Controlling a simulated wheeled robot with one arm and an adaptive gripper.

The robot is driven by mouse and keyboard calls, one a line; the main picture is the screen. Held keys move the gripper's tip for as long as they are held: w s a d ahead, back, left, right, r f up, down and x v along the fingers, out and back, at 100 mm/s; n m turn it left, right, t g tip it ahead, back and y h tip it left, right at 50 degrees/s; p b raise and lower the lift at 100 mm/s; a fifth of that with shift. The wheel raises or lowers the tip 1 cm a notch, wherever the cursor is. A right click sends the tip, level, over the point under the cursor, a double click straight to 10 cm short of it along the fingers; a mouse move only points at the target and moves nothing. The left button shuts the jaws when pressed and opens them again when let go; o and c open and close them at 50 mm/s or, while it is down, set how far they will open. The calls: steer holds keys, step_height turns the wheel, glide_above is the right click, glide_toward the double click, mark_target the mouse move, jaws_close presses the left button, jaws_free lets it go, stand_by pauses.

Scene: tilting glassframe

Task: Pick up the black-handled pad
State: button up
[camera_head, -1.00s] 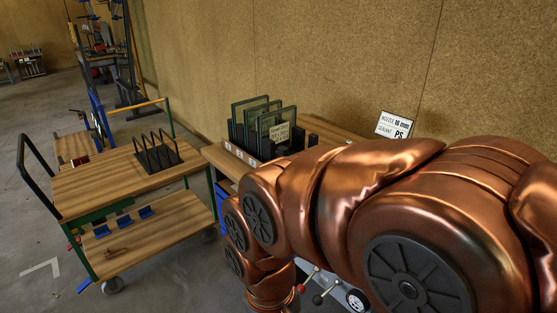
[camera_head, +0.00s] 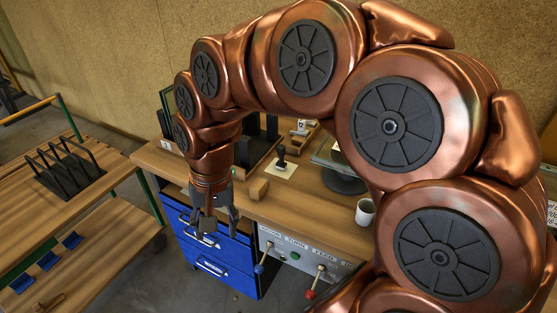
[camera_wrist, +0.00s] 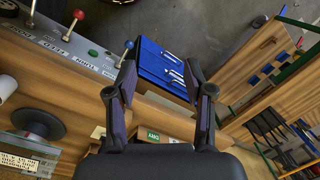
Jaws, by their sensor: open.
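A small upright black handle on a pale square pad (camera_head: 284,168) stands on the wooden bench top (camera_head: 305,207), in the head view. It looks like the black-handled pad. My gripper (camera_head: 218,222) points down, open and empty, in front of the bench edge, to the left of the pad and nearer the camera. It is apart from the pad. In the wrist view my gripper's two black fingers (camera_wrist: 160,75) are spread, with the blue drawer unit beyond them. I cannot make out the pad in the wrist view.
Blue drawers (camera_head: 214,254) and a lever panel (camera_head: 300,250) are below. A cart (camera_head: 88,202) stands left.

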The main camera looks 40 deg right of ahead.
steer(key=w+d+r+m+t+y, duration=0.1)
steer(key=w+d+m+t, duration=0.1)
steer(key=w+d+m, duration=0.65)
steer(key=m+t+h, duration=0.1)
steer(key=m+t, duration=0.1)
steer(key=m, duration=1.5)
glide_toward(279, 161)
steer(key=shift+w+d+f, duration=0.15)
steer(key=shift+d+f, duration=0.2)
steer(key=shift+t, duration=0.3)
steer(key=shift+p+x, duration=1.45)
steer(key=shift+x, duration=2.35)
jaws_close()
